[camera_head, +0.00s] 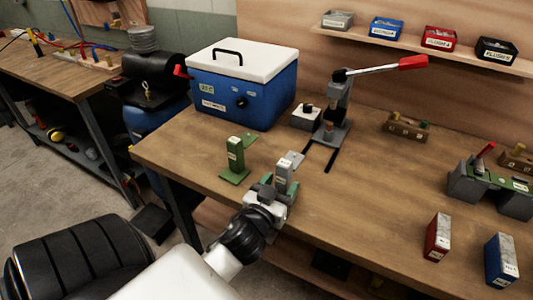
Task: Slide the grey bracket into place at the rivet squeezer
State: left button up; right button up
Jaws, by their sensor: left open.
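The grey bracket (284,171) stands upright near the front edge of the workbench, with a pale label on its face. My left gripper (279,190) is open, right at the bracket's near side, and hides its lower part. I cannot tell whether the fingers are around the bracket or touching it. The rivet squeezer (334,126) stands behind and to the right, its red-handled lever (398,63) raised to the right. Two dark rails (331,159) run from its foot toward the front. My right gripper is not in view.
A green bracket (235,159) stands left of the grey one. A blue box with a white lid (238,90) is behind it. The bench middle (380,185) is clear.

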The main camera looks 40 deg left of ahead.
pick_arm(q)
jog(key=b+v, duration=0.2)
jog(key=v, duration=0.8)
jog(key=shift+s, duration=0.3)
